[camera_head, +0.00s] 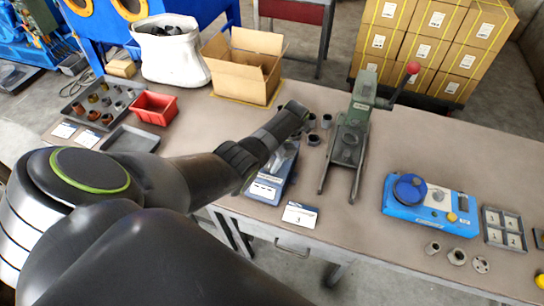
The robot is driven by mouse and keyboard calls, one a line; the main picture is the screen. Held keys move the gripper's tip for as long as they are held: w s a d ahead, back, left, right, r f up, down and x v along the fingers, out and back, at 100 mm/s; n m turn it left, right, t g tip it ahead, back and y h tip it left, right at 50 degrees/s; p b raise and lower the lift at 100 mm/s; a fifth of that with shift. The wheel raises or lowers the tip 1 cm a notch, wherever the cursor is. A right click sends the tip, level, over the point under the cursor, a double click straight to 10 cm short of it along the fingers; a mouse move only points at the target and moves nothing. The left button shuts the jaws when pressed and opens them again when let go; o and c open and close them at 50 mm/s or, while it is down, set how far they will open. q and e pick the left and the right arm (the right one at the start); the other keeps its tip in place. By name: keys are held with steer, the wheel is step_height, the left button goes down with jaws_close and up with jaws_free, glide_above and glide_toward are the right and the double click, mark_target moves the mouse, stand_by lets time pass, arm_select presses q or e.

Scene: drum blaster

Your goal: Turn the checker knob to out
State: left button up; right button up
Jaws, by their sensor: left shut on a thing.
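My left arm reaches in from the left, and my left gripper (283,152) is lowered over a small blue-and-grey device (265,188) at the table's front edge, which looks like the checker. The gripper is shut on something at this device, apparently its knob. My wrist hides the knob and most of the fingers, so I cannot tell which way the knob points. White label patches show on the device's front. My right gripper is not in view.
A green press (348,140) with a red-tipped lever stands close to the right, near several metal nuts. A blue machine (430,203) with a round blue dial is further right. A cardboard box (240,70), red bin (155,107) and parts tray (100,100) stand behind left.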

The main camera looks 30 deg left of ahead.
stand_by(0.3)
arm_select(q)
steer(key=o, duration=1)
steer(key=p+v, duration=0.2)
steer(key=v, duration=1.5)
steer(key=shift+w+d+r, duration=0.1)
steer(key=shift+r, duration=0.05)
